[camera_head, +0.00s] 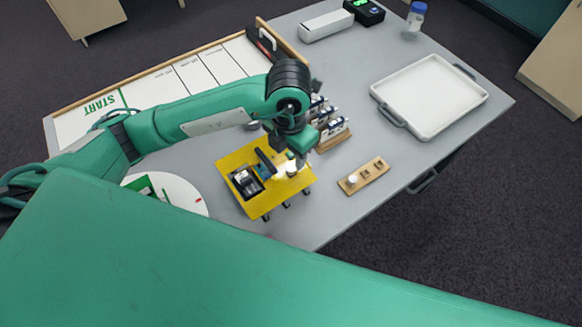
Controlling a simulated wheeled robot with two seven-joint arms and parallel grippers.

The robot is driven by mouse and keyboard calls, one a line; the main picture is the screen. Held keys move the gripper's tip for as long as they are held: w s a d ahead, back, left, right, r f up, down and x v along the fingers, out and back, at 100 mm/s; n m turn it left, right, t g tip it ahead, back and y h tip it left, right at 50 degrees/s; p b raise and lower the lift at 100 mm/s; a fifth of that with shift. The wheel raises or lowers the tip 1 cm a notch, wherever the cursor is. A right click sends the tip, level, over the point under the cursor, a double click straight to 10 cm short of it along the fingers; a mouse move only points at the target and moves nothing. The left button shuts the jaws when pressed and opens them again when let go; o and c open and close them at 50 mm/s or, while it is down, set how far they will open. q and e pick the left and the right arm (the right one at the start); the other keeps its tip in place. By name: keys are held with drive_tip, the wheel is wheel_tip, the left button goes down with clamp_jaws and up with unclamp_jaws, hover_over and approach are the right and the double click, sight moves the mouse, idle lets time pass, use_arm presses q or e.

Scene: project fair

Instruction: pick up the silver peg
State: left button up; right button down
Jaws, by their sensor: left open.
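My left gripper (296,156) is open above the right part of a yellow board (262,202). A small pale, round-topped piece (292,171) stands on the board just below the fingers, in a bright patch; I see nothing held. A second small pale cylinder (352,179) stands at the left end of a wooden block with holes (370,172), to the right of the board. I cannot tell which of the two is the silver peg. My right gripper is not in view.
The yellow board also carries a black part (246,182). A wooden rack with several small parts (333,138) stands close behind the gripper. A white tray (430,94) lies right. A white round plate (190,190) lies left. Grey table is free around the wooden block.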

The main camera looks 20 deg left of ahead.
sight(291, 168)
use_arm(q)
wheel_tip(291, 168, down, 5)
drive_tip(key=shift+s+d+r+p, duration=0.1)
drive_tip(key=shift+d+p, duration=0.05)
drive_tip(key=shift+p, duration=0.35)
drive_tip(key=shift+c, duration=0.7)
drive_tip(key=c, duration=0.4)
clamp_jaws()
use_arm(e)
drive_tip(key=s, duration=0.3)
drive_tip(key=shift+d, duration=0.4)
